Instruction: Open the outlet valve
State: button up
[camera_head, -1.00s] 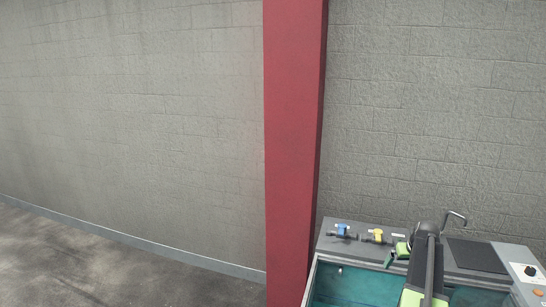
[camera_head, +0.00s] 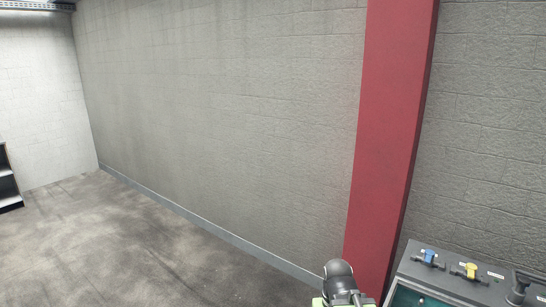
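A blue-handled valve (camera_head: 429,256) and a yellow-handled valve (camera_head: 468,270) sit side by side on the grey top of a machine (camera_head: 415,270) at the lower right. Small pale labels are beside them, too small to read, so I cannot tell which valve is the outlet. A dark upright fitting (camera_head: 520,284) stands to their right, cut by the frame edge. Part of my arm, dark and rounded with some green, shows at the bottom centre, left of the machine. My gripper's fingertips do not show.
A red column (camera_head: 388,130) stands behind the machine against a grey block wall (camera_head: 230,120). The floor (camera_head: 120,245) on the left is clear. A dark shelf unit (camera_head: 8,180) is at the far left edge.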

aim_at(470, 268)
jog(key=z, duration=0.9)
jog(key=k, duration=0.5)
jog(key=z, duration=0.2)
jog(key=i, duration=0.5)
jog(key=z, duration=0.15)
